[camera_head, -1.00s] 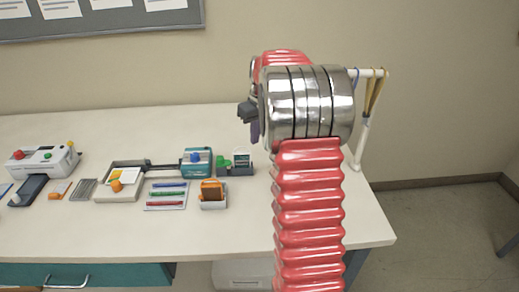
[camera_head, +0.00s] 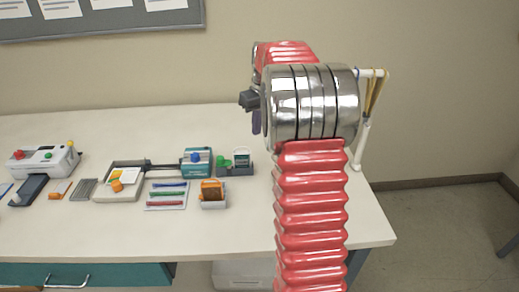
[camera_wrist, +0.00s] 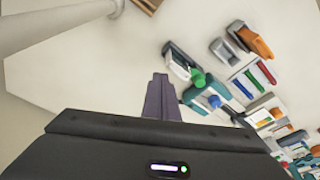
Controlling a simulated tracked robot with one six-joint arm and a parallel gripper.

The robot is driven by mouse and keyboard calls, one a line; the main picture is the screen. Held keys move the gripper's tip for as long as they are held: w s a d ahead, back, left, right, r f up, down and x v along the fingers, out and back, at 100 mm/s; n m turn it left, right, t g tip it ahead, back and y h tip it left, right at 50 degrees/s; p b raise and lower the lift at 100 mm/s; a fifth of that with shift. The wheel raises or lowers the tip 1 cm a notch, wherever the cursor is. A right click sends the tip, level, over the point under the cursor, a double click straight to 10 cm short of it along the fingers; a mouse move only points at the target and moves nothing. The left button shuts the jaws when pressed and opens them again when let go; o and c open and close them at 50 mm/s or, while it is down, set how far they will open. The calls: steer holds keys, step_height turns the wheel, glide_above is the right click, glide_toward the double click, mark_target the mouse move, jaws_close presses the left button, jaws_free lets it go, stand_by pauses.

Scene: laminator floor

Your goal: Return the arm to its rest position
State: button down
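My arm, red ribbed with a shiny metal joint, rises at the right of the head view, folded above the table (camera_head: 110,239). My gripper (camera_head: 256,122) shows as a small dark purple piece at the left of the joint, partly hidden by it. In the wrist view my gripper (camera_wrist: 160,79) has its two purple fingers together with nothing visible between them. It points down over the bare white tabletop, beside the teal device (camera_wrist: 196,99) and the piece with a green knob (camera_wrist: 198,78). It appears to touch nothing.
A white stand (camera_head: 362,142) with hanging bands is close behind the joint. A white machine (camera_head: 43,160), a marker tray (camera_head: 166,205) and an orange item in a grey holder (camera_head: 212,193) lie left of my arm. The front tabletop is clear. A noticeboard (camera_head: 110,22) hangs behind.

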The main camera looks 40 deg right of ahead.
stand_by(0.8)
steer(key=s+a+f+m, duration=0.3)
steer(key=s+a, duration=0.1)
steer(key=s, duration=0.1)
steer(key=s+a+r+n+t, duration=0.1)
steer(key=s+a+r+n, duration=0.1)
steer(key=s+a, duration=0.9)
steer(key=s+a+r+n+t, duration=0.1)
steer(key=s+a+r, duration=0.3)
steer(key=s+a, duration=0.7)
steer(key=a+t, duration=0.1)
steer(key=a, duration=0.6)
steer(key=shift+a+r+n, duration=0.15)
steer(key=shift+n, duration=0.25)
steer(key=shift+s, duration=0.1)
